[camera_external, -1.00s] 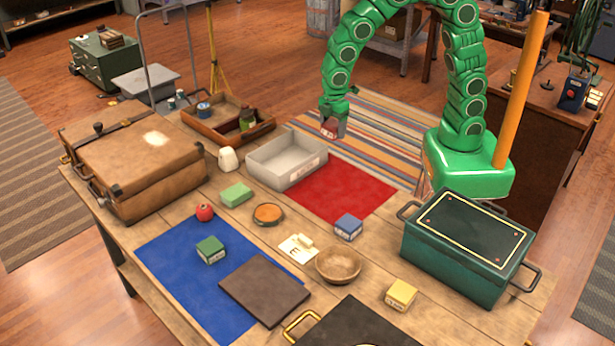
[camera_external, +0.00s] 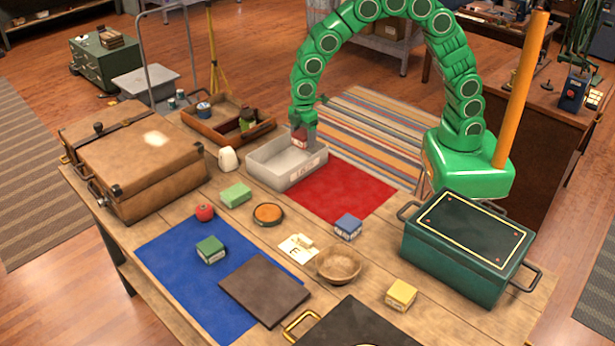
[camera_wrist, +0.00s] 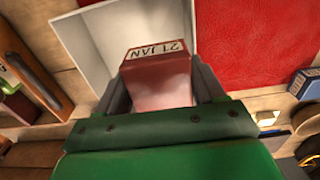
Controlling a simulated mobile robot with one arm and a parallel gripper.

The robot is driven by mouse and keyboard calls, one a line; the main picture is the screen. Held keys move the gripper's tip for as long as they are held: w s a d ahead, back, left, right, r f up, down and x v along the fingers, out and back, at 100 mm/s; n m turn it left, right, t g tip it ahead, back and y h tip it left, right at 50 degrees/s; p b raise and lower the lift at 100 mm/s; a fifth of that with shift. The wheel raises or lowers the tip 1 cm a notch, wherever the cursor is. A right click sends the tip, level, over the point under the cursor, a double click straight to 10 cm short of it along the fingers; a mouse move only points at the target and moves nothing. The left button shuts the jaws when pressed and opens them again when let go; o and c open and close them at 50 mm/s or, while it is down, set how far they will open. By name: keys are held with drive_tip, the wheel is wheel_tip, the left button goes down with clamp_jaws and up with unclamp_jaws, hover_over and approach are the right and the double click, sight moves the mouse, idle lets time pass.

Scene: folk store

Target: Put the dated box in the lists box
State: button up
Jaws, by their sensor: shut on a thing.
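The dated box is a small reddish box (camera_wrist: 160,80) with a white label reading "21 JAN" in the wrist view. My gripper (camera_wrist: 158,90) is shut on it, one finger on each side. In the external view my gripper (camera_external: 303,138) holds the reddish box (camera_external: 299,136) over the far right part of the lists box. The lists box is an open light grey bin (camera_external: 266,178) with a label on its front, too small to read surely. Its rim and inside wall also show in the wrist view (camera_wrist: 80,40). I cannot tell whether the held box is below the rim.
A red mat (camera_external: 345,190) lies right of the grey bin. A wooden tray (camera_external: 190,121) with bottles stands behind left, a white object (camera_external: 228,159) to its front. A green block (camera_external: 236,194), orange dish (camera_external: 268,214) and blue box (camera_external: 348,227) stand nearer the front.

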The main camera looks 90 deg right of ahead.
hover_over(288, 167)
drive_tip(key=shift+f, duration=4.65)
drive_tip(key=shift+f, duration=0.15)
drive_tip(key=o, duration=1.2)
